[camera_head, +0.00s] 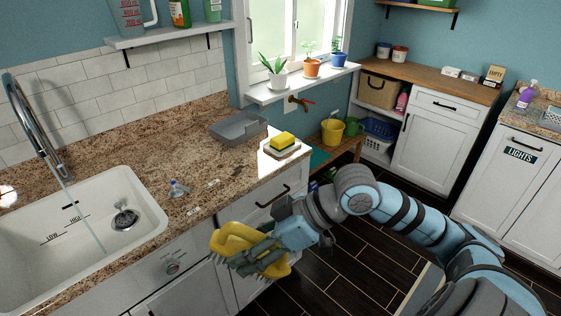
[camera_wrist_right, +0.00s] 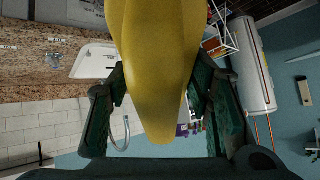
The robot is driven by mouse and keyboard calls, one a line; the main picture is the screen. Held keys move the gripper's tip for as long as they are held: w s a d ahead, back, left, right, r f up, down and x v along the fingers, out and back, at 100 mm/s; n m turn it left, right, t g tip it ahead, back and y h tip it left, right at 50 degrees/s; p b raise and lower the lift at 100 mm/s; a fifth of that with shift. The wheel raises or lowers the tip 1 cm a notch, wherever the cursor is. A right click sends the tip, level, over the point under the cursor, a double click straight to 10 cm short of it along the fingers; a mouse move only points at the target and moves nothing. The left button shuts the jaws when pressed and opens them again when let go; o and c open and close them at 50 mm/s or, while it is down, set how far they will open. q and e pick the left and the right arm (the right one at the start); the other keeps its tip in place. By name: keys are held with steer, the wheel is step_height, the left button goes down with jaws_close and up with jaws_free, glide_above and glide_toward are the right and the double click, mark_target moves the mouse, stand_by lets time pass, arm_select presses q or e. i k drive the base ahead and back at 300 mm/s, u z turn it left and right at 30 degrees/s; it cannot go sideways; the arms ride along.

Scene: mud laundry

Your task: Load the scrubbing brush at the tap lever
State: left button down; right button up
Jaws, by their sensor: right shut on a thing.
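The scrubbing brush (camera_head: 238,237) is yellow with dark bristles underneath. My right gripper (camera_head: 262,252) is shut on it and holds it in front of the counter's front edge, above the floor. In the right wrist view the yellow brush (camera_wrist_right: 158,70) fills the middle between the two fingers. A tall chrome tap (camera_head: 38,125) stands behind the white sink (camera_head: 150,208), with a thin stream falling from it into the basin. A small brass tap with a red lever (camera_head: 302,101) is on the wall below the window. I cannot tell which lever is meant. My left gripper is not in view.
A yellow bucket (camera_head: 332,131) stands beyond the counter's end.

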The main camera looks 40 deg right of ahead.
mark_target(174, 185)
steer(key=z, duration=0.9)
steer(key=i, duration=0.45)
